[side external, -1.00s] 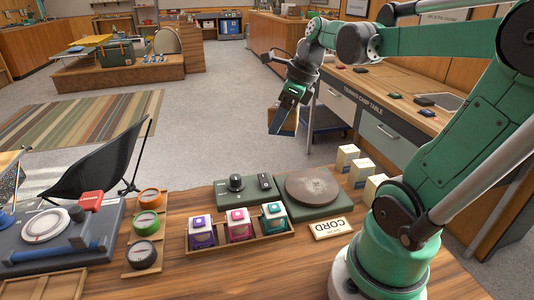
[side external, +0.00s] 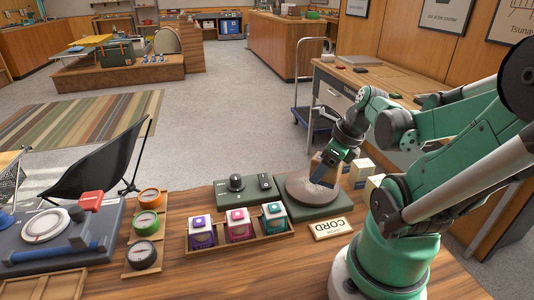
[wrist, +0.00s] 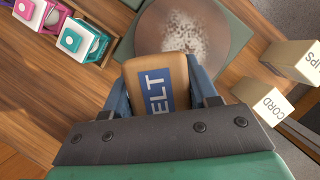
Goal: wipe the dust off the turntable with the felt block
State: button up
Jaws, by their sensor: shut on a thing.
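The turntable (side external: 301,194) is a round brown disc on a green base, right of centre on the wooden counter. Pale dust (wrist: 196,37) lies on the middle of the disc in the wrist view. My gripper (side external: 327,172) is shut on the tan felt block (wrist: 148,75), which carries a blue label reading "ELT". In the side view, the block is at the right part of the disc, tilted. I cannot tell whether it touches the surface. In the wrist view, the turntable (wrist: 232,50) lies beyond the block, which overlaps its near edge.
A wooden tray (side external: 244,241) holds purple, pink and teal boxes in front. Pale boxes (side external: 361,170) stand close on the right.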

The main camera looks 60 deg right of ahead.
aim_at(315, 158)
jog(key=shift+f, duration=1.6)
jog(key=shift+w+d+f, duration=0.4)
jog(key=shift+w+f, duration=0.05)
jog(key=shift+f, duration=0.05)
jog(key=shift+w+d, duration=2.25)
jog(key=shift+s+a, duration=2.45)
jog(key=shift+s, duration=0.05)
jog(key=shift+s+a, duration=0.2)
jog(key=shift+a, duration=0.1)
jog(key=shift+w+a, duration=0.25)
jog(key=shift+w, duration=0.15)
jog(key=shift+w+d, duration=2.6)
jog(key=shift+w, duration=0.05)
jog(key=shift+s+a, duration=2.6)
notch_tip(315, 158, up, 3)
jog(key=shift+a+f, duration=0.1)
jog(key=shift+f, duration=0.05)
jog(key=shift+r, duration=2.65)
